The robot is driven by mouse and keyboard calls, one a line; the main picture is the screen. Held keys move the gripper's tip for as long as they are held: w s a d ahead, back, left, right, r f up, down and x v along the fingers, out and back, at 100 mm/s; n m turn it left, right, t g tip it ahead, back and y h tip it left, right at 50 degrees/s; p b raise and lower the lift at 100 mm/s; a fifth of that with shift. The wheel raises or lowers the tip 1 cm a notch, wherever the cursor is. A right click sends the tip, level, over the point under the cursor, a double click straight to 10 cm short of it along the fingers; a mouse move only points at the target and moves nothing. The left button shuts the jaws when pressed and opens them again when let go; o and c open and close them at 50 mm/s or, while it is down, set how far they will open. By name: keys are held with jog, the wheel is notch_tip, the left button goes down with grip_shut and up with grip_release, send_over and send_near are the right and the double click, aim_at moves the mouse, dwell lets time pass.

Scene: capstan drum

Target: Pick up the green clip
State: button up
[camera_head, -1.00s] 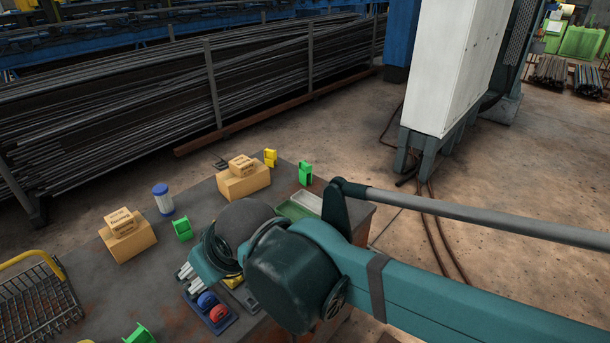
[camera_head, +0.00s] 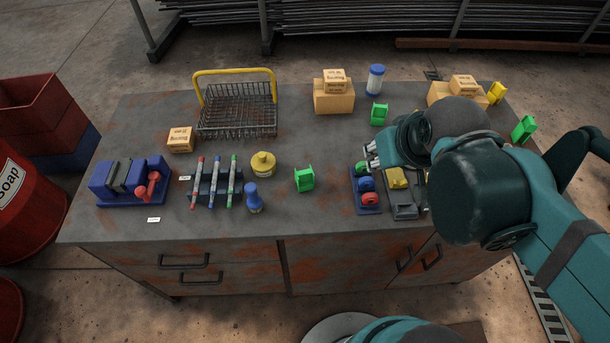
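Several green clips are on the workbench (camera_head: 330,220). One green clip (camera_head: 304,180) stands near the middle of the top, with clear bench around it. A second green clip (camera_head: 378,114) is farther back, beside the blue-capped jar. A third green clip (camera_head: 523,130) is at the far right corner. My gripper (camera_head: 371,157) is low over the right half of the bench, behind the blue holder and right of the middle clip, apart from it. Its pale fingertips show, but the arm hides much of it.
A blue holder (camera_head: 367,207) with blue and red round parts sits just in front of my gripper. Left are a marker rack (camera_head: 214,190), a yellow pot (camera_head: 263,163) and a blue bottle (camera_head: 254,200). A wire basket (camera_head: 238,112) and cardboard boxes (camera_head: 333,97) stand behind.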

jog(key=w+a+n+g+p, duration=0.1)
jog(key=w+a+n+p, duration=0.1)
jog(key=n+g+h+p, duration=0.2)
jog(key=n+g+p, duration=0.3)
jog(key=n+p, duration=0.95)
send_over(304, 172)
jog(key=b, duration=0.2)
notch_tip(304, 172, down, 4)
jog(key=shift+s+r+n, duration=0.15)
jog(key=shift+n, duration=0.7)
jog(key=shift+s+a+f+n, duration=0.2)
jog(key=shift+a+f+n, duration=0.15)
jog(key=shift+a+n, duration=0.1)
jog(key=shift+w+d+f, duration=0.1)
jog(key=shift+d+f, duration=0.1)
jog(key=shift+f, duration=1.1)
jog(key=shift+w+d+f+b, duration=0.15)
jog(key=shift+f+b, duration=0.1)
jog(key=shift+f, duration=1.05)
jog(key=shift+w+d+f+b, duration=0.1)
jog(key=shift+d+f+b, duration=0.1)
jog(key=shift+f, duration=1.05)
